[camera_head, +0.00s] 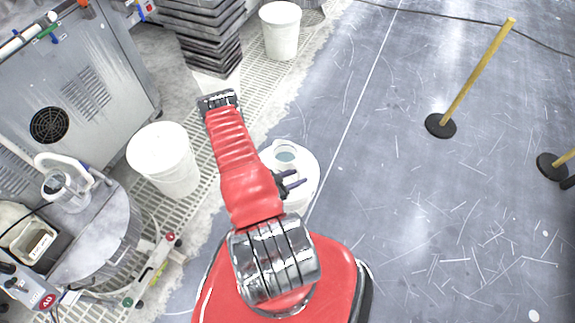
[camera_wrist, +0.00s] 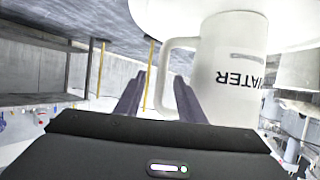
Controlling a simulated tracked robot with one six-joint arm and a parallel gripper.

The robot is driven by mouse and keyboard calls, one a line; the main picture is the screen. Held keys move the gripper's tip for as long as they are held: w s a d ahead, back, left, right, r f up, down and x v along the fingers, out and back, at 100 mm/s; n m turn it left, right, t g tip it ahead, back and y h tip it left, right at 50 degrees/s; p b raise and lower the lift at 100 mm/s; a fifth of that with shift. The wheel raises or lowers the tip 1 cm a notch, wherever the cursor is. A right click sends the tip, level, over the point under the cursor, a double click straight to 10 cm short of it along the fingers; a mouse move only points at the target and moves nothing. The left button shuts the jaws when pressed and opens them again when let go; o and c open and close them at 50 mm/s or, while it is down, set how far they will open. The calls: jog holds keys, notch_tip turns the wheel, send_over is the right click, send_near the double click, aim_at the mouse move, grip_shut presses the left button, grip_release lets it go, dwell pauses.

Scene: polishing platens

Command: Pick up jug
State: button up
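The jug is white with the word WATER on its side, shown upside down in the wrist view (camera_wrist: 228,65). Its handle is on the left there. In the head view the jug (camera_head: 284,148) stands on a round white stand (camera_head: 306,172), with a bluish round opening on top. My gripper (camera_head: 294,183) is beside the jug, partly hidden by my red arm. In the wrist view my gripper (camera_wrist: 158,76) is open, its two dark fingers apart. The handle appears between the fingertips; I cannot tell whether it is within their reach. Nothing is held.
A white bucket (camera_head: 164,160) stands on the grating at left, and another white bucket (camera_head: 281,31) stands farther back. A stack of dark trays (camera_head: 207,38) is behind my arm. Yellow posts with black bases (camera_head: 440,125) stand at right. The grey floor between is mostly clear.

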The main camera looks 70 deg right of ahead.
jog(key=shift+x, duration=2.6)
jog(key=shift+a+f, duration=0.1)
jog(key=shift+f, duration=0.1)
jog(key=shift+w, duration=0.1)
grip_shut()
